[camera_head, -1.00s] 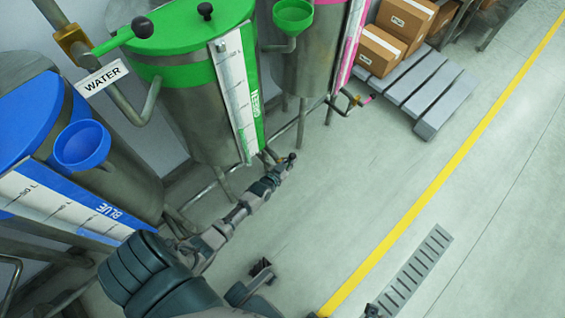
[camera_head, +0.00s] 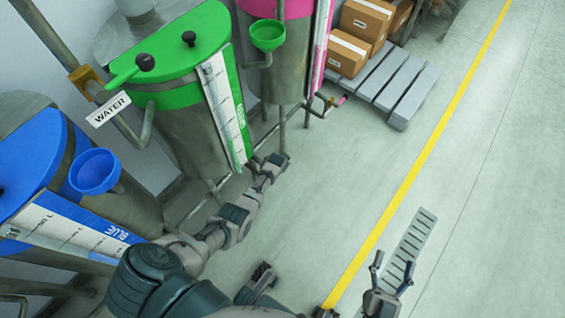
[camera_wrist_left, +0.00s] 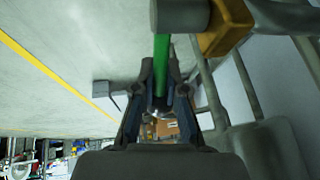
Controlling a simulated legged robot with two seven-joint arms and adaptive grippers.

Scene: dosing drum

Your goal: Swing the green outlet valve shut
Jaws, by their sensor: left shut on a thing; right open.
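The green drum (camera_head: 180,118) stands at the centre left of the head view. Its outlet is low at the front, largely hidden there by my left gripper (camera_head: 276,160). In the left wrist view, the green valve lever (camera_wrist_left: 161,62) runs down from a grey pipe end beside a brass-coloured valve body (camera_wrist_left: 228,28). The fingers of my left gripper (camera_wrist_left: 159,92) are closed around the lever's lower end. My right gripper (camera_head: 392,264) is open and empty over the floor at the lower right of the head view.
The blue drum (camera_head: 38,150) stands at the left and the pink drum (camera_head: 277,75) behind the green one. A pallet (camera_head: 400,92) with cardboard boxes (camera_head: 348,53) is at the back. The floor on the right is clear, with a yellow line (camera_head: 422,150) and a drain grate (camera_head: 411,245).

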